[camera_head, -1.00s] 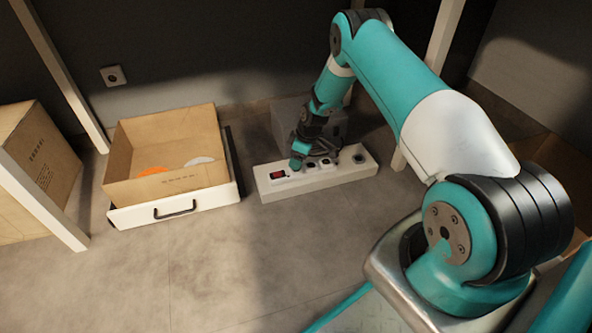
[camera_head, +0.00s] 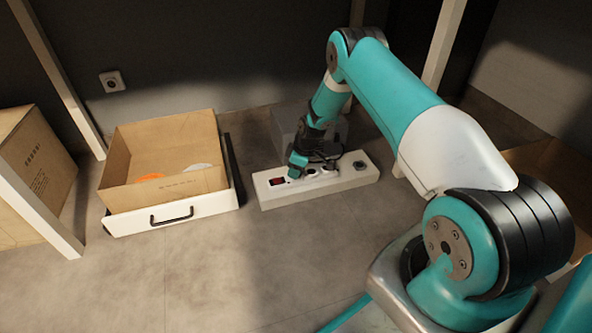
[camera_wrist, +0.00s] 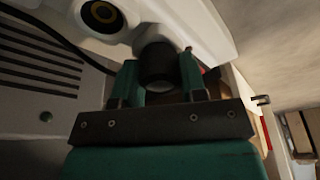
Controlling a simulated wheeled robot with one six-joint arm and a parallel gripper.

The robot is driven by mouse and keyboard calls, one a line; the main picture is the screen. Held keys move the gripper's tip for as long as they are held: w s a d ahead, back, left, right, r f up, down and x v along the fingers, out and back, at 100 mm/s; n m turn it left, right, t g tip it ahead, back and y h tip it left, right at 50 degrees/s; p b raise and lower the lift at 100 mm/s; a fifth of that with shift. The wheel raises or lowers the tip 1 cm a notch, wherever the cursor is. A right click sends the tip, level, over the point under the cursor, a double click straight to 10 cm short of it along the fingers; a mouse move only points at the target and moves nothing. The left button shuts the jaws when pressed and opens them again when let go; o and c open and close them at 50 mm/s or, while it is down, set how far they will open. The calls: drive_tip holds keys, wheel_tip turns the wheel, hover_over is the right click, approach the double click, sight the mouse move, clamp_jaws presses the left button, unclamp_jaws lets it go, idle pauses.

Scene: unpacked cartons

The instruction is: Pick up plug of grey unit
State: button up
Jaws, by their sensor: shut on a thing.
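The grey unit (camera_head: 287,128) is a box on the floor against the wall, partly hidden by my arm. A vented grey casing (camera_wrist: 38,65), apparently that unit, fills the left of the wrist view. My gripper (camera_head: 306,166) is low over the white power strip (camera_head: 276,201), in front of the unit. In the wrist view my gripper (camera_wrist: 158,85) is shut on a dark round plug (camera_wrist: 157,62) between its teal fingers. The plug is close to the strip; I cannot tell whether it is in a socket.
An open carton (camera_head: 165,185) sits in a white drawer-like tray (camera_head: 120,223) left of the strip. Another carton (camera_head: 35,175) is at far left. Table legs (camera_head: 62,75) stand around. A wall socket (camera_head: 112,81) is behind. The floor in front of the strip is clear.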

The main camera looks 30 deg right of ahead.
wheel_tip(320, 180, up, 20)
drive_tip(key=p, duration=1.1)
